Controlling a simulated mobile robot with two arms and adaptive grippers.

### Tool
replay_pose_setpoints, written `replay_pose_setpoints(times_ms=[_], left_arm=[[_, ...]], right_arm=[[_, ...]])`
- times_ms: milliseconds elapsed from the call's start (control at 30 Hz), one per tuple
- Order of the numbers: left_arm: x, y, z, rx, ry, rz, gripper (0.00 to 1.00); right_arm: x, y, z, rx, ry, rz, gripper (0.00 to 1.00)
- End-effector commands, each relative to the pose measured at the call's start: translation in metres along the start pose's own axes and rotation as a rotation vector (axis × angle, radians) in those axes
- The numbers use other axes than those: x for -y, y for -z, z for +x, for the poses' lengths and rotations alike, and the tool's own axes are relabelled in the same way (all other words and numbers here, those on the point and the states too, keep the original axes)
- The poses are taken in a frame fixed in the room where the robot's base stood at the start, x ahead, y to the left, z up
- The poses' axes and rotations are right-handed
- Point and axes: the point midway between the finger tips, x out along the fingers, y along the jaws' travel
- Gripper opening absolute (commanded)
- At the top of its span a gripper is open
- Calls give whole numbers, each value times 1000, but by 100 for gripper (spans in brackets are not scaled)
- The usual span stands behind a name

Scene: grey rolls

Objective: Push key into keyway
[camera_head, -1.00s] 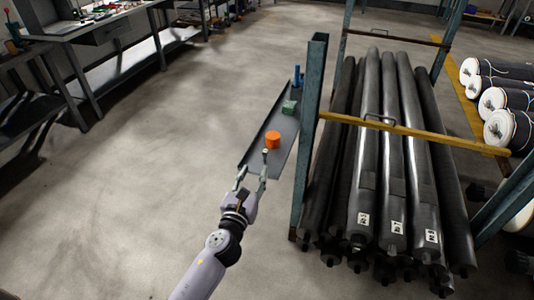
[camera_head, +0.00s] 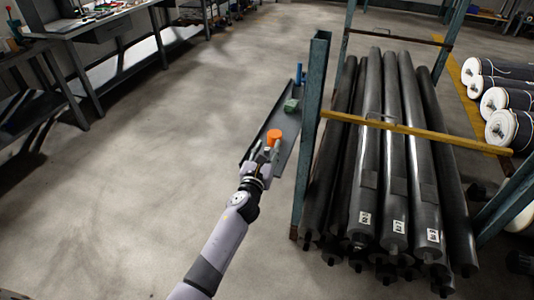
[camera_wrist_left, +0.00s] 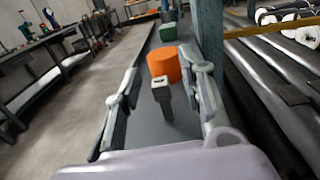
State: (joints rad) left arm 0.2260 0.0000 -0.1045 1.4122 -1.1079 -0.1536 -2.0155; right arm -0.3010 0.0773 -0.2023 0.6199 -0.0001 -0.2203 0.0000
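A narrow dark grey tray-like shelf (camera_head: 283,122) extends beside the rack post. On it are an orange cylinder (camera_head: 274,136), a green block (camera_head: 291,105) and a blue piece (camera_head: 299,75). My left gripper (camera_head: 265,156) is open over the shelf's near end, just short of the orange cylinder. In the left wrist view, a small grey upright piece (camera_wrist_left: 162,98) with a dark mark on its top stands between the spread fingers, apart from both. The orange cylinder (camera_wrist_left: 164,65) is just beyond it. I cannot tell whether this piece is the key or the keyway. My right gripper is out of view.
A blue-green rack post (camera_head: 314,120) rises close to the right of the shelf. Dark rolls (camera_head: 395,160) lie in the rack behind a yellow bar (camera_head: 420,132). A workbench (camera_head: 85,30) stands at upper left. The floor (camera_head: 150,150) left of the shelf is clear.

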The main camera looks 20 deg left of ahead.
Motion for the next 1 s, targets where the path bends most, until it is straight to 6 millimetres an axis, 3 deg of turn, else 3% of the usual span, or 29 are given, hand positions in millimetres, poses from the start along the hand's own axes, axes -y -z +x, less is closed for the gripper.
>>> replay_pose_setpoints(times_ms=[67,633,1000], left_arm=[[0,0,0,0,0,0,37],[0,0,-1,0,0,0,0],[0,0,-1,0,0,0,0]], right_arm=[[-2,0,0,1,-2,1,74],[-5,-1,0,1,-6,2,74],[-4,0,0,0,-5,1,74]])
